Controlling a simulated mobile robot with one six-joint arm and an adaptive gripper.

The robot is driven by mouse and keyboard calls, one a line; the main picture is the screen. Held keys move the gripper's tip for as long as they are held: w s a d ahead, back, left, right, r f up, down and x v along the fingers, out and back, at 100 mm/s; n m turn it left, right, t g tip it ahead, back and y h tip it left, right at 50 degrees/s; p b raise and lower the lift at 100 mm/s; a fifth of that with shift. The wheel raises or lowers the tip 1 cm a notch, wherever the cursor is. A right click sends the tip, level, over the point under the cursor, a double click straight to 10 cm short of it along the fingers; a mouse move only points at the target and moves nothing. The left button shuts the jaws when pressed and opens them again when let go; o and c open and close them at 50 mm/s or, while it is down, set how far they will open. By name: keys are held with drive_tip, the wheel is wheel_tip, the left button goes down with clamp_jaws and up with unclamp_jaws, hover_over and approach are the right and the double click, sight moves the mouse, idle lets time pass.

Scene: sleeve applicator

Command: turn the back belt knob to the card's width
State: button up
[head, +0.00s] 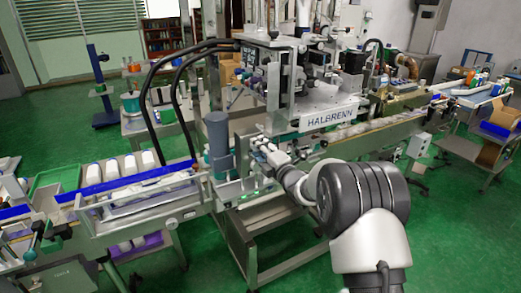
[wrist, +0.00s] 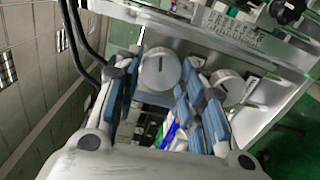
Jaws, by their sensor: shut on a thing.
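My gripper (wrist: 161,88) has blue-padded fingers on both sides of a pale round knob (wrist: 160,69) with a dark line on its face; it is shut on this knob. A second pale round knob (wrist: 227,86) with a similar line sits to the right, just outside the right finger. I cannot tell from the frames which of them is named the back belt knob. In the head view my gripper (head: 266,152) reaches the front of the Halbrenn machine (head: 328,117), and the arm and gripper hide the knobs. I cannot make out a card with a readable width.
A plate with small dark marks (wrist: 234,29), too small to read, is above the knobs. A black knob (wrist: 286,11) is at upper right. A conveyor (head: 395,131) runs right; a guarded bench with a blue strip (head: 140,182) stands left. Green floor lies open in front.

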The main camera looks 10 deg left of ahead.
drive_tip(key=shift+n, duration=4.3)
drive_tip(key=o, duration=1.1)
drive_tip(key=shift+s+d, duration=0.1)
drive_tip(key=v, duration=1.1)
drive_tip(key=shift+s+d, duration=0.25)
drive_tip(key=shift+s, duration=0.05)
